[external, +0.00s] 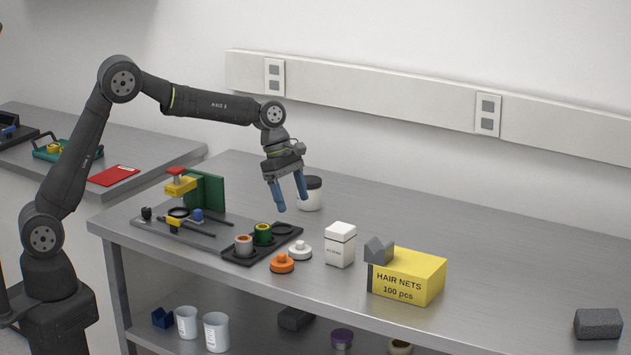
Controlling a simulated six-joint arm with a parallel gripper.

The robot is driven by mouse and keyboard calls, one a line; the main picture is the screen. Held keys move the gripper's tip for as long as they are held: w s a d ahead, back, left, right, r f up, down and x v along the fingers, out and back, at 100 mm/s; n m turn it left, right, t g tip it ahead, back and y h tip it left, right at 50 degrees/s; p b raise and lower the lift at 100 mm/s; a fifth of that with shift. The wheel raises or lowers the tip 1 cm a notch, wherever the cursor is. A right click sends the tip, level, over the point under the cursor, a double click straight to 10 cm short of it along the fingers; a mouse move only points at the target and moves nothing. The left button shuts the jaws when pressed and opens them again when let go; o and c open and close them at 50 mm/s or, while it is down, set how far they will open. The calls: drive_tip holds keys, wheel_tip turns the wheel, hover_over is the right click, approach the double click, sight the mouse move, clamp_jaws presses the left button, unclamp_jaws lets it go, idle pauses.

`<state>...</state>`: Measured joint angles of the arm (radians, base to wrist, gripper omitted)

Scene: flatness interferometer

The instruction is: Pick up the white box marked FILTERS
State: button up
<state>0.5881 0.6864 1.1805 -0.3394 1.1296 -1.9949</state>
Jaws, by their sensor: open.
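The white box (340,246) stands upright on the metal bench, right of the middle of the picture. My gripper (291,205) has blue fingers and hangs above the bench, pointing down. Its fingers are apart with nothing between them. It is to the left of the white box and higher, not touching it.
A yellow HAIR NETS box (407,277) with a grey block (379,251) stands close right of the white box. White (300,250) and orange (282,263) knobs and a black tray (262,244) lie left. A dark-lidded white jar (310,193) stands behind my gripper.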

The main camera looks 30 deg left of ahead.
drive_tip(key=d+r+y, duration=0.2)
drive_tip(key=d+r, duration=0.3)
drive_tip(key=d, duration=0.6)
wheel_tip(320, 180, up, 4)
drive_tip(key=y, duration=0.2)
hover_over(341, 226)
wheel_tip(341, 226, down, 12)
drive_tip(key=shift+s, duration=0.1)
drive_tip(key=shift+s+f, duration=0.15)
drive_tip(key=shift+f, duration=2.5)
drive_tip(key=shift+d, duration=0.1)
drive_tip(key=c, duration=1.1)
drive_tip(key=shift+r, duration=0.15)
